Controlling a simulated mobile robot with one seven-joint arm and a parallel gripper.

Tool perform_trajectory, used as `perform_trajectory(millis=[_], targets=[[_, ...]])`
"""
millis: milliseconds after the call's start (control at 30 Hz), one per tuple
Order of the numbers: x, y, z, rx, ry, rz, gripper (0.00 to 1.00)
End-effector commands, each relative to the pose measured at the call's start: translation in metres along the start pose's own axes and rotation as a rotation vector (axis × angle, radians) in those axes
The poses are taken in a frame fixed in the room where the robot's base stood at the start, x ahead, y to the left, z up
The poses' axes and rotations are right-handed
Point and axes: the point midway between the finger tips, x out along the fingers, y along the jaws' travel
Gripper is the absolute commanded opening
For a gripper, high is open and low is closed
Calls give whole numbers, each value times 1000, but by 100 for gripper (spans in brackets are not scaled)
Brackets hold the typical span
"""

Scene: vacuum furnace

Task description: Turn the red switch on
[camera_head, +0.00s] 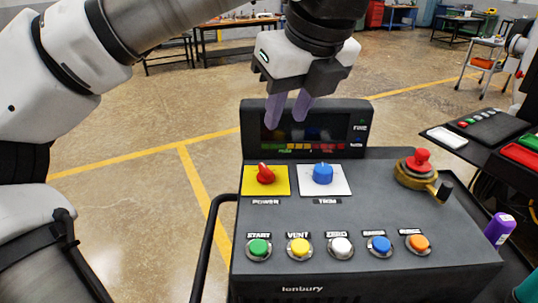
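The red switch (265,174) is a small rotary knob on a yellow plate (281,189) labelled POWER, at the upper left of the dark control panel (350,216). Its pointer tilts toward the upper left. My gripper (286,115) hangs above and behind the red switch, in front of the panel's display. Its two purple fingers point down and a little left. They are apart with nothing visible between them, and they do not touch the switch.
A blue TRIM knob (322,174) on a white plate sits right of the switch. A red mushroom button (418,160) with a brass-coloured base rises at the panel's right. Several coloured buttons line the front. The raised display (345,144) stands at the back. A purple bottle (499,228) is at right.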

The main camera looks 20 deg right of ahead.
Motion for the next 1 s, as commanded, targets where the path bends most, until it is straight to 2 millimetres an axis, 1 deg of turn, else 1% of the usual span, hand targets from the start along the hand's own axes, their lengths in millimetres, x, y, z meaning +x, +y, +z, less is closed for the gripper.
perform_trajectory(millis=[267, 333, 600, 700, 833, 1000], targets=[[31, 1, -3, -4, 0, 4, 32], [39, 2, 0, -4, -2, 8, 32], [94, 1, 0, 1, 4, 3, 32], [111, 1, 0, 2, 4, 2, 32], [127, 0, 0, 1, 2, 1, 32], [136, 0, 0, 1, 0, 1, 32]])
